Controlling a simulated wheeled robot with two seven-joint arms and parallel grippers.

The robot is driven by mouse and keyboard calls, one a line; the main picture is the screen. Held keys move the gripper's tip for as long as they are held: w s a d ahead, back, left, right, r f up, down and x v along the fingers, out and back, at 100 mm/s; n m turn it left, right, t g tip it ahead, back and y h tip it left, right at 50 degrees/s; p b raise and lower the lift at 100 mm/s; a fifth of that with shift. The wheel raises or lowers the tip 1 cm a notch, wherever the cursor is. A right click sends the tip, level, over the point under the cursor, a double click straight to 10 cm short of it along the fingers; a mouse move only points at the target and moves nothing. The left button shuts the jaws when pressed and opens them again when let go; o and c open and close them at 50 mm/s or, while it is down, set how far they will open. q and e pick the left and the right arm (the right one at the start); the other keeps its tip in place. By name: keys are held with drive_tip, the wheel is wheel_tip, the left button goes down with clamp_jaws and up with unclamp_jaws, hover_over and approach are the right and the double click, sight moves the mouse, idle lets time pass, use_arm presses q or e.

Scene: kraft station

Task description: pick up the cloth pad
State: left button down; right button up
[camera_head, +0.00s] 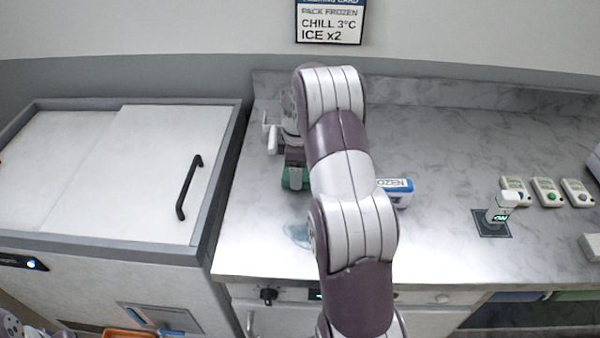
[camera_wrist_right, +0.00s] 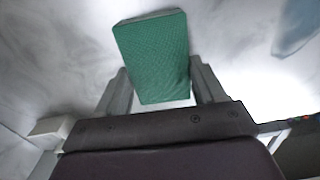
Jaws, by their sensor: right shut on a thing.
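The green cloth pad (camera_wrist_right: 152,55) is a textured block between the two grey fingers of my right gripper (camera_wrist_right: 160,68) in the wrist view. My right gripper is shut on it. In the head view the pad (camera_head: 287,181) shows partly at the right gripper (camera_head: 295,179), over the left part of the marble counter; my arm and gripper hide the rest. I cannot tell whether the pad touches the counter.
A blue-and-white box (camera_head: 397,191) stands just right of my arm. A clear bluish item (camera_head: 298,235) lies near the counter's front edge. Several small devices (camera_head: 546,192) sit at the right. A chest freezer (camera_head: 120,175) stands left of the counter.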

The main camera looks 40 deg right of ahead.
drive_tip(key=shift+r, duration=0.55)
wheel_tip(320, 180, up, 3)
drive_tip(key=s+a+r, duration=0.3)
drive_tip(key=s+r, duration=0.4)
drive_tip(key=s, duration=0.4)
